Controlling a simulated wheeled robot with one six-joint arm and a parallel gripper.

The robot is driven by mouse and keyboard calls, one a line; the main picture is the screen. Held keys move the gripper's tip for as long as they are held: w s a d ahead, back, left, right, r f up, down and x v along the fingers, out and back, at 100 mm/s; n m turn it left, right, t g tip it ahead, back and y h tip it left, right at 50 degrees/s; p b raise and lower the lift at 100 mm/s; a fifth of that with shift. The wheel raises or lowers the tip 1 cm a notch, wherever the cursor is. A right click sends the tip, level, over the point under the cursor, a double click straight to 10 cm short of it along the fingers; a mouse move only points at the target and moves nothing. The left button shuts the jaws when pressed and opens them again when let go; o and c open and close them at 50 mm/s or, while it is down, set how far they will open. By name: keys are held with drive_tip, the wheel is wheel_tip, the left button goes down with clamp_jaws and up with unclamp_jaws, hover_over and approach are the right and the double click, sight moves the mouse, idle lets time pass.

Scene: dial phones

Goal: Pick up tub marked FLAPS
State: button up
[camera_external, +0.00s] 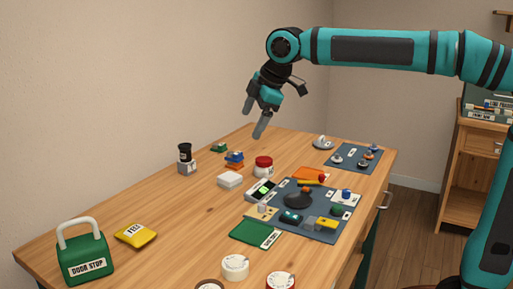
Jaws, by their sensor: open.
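No label reading FLAPS can be made out. Round tub-like things stand at the front edge: a white one (235,266), a red-sided one with a white top (280,282) and a brown-rimmed one (209,285), the last two cut off by the frame. A white jar with a red lid (263,166) stands mid-table; its marking is too small to read. My gripper (254,119) is open and empty, fingers pointing down, in the air above the far part of the table, apart from everything.
The wooden table (180,215) holds a green DOOR STOP weight (85,258), a yellow pouch (135,235), a black-topped container (186,158), a white box (230,180) and a dark mat (325,232) crowded with small parts. Another mat (341,163) lies farther back. The left middle is fairly clear.

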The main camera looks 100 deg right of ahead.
drive_tip(key=s+d+f+g+y, duration=0.1)
drive_tip(key=s+d+f+g, duration=0.15)
drive_tip(key=d, duration=0.85)
drive_tip(key=g+y, duration=0.2)
approach(264, 159)
drive_tip(key=shift+t, duration=0.25)
drive_tip(key=f, duration=0.4)
drive_tip(key=d+f, duration=0.1)
drive_tip(key=f, duration=0.2)
drive_tip(key=shift+s, duration=0.2)
drive_tip(key=shift+a+f, duration=0.1)
drive_tip(key=shift+f, duration=1.3)
drive_tip(key=shift+a+f, duration=0.15)
drive_tip(key=shift+f, duration=1.25)
drive_tip(key=c, duration=1.1)
drive_tip(key=shift+r, duration=0.15)
drive_tip(key=shift+c, duration=0.2)
